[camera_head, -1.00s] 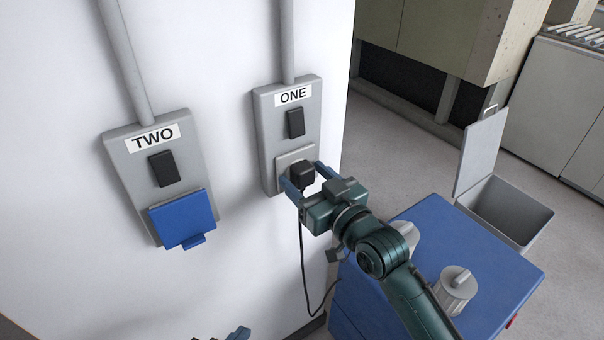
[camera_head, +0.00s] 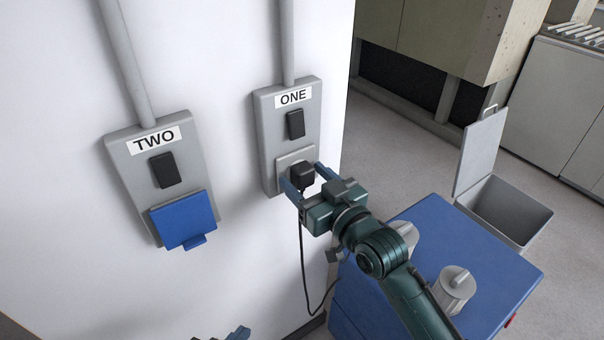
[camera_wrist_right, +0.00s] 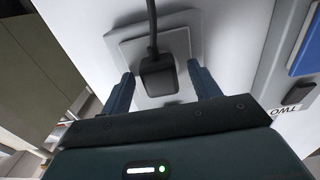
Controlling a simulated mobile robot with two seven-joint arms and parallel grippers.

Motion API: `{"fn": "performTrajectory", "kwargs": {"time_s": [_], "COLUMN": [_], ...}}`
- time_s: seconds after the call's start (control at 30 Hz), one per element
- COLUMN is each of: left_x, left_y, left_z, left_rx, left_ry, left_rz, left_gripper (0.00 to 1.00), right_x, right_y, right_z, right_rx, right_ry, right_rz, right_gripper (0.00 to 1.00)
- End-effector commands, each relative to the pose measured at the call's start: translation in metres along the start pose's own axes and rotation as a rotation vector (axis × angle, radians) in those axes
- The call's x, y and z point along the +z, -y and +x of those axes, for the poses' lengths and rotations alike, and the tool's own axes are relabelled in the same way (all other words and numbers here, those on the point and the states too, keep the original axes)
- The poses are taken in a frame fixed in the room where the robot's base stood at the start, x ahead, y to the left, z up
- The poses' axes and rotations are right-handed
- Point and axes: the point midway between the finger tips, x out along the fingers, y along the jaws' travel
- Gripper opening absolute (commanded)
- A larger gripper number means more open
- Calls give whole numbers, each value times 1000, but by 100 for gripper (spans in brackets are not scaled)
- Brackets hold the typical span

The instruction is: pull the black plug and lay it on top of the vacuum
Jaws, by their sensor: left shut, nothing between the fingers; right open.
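The black plug (camera_head: 301,177) sits in the socket of the panel marked ONE (camera_head: 264,130), its cord hanging down the wall. My right gripper (camera_head: 305,178) is open, with one finger on each side of the plug. The right wrist view also shows the plug (camera_wrist_right: 158,76) between the two spread fingers, with gaps beside it.
Panel TWO (camera_head: 128,170) has a closed blue socket cover (camera_head: 184,219). Grey cylindrical pieces (camera_head: 455,290) stand on the blue top, partly behind my right arm. An open grey bin (camera_head: 510,212) stands behind the box. The floor further back is clear.

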Motion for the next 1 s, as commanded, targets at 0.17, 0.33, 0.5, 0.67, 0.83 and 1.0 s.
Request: {"fn": "performTrajectory", "kwargs": {"time_s": [0.17, 0.33, 0.5, 0.67, 0.83, 1.0], "left_x": [0, -1, -5, -6, -6, -7], "left_y": [0, 0, -1, -1, -1, -1], "left_z": [0, 0, -2, -2, -2, -2], "left_rx": [0, 0, -1, -2, -2, -3], "left_ry": [0, 0, -2, -3, -4, -4], "left_rz": [0, -1, -4, -8, -10, -9], "left_gripper": [0, 0, 0, 0, 0, 0], "right_x": [0, 0, -1, 0, 0, 0], "right_y": [0, 0, 0, 0, 0, 0], "right_z": [0, 0, 0, 0, 0, 0], "right_rx": [0, 0, 0, 0, 0, 0], "right_ry": [0, 0, 0, 0, 0, 0], "right_rz": [0, 0, 0, 0, 0, 0], "right_gripper": [62, 62, 62, 62, 61, 47]}}
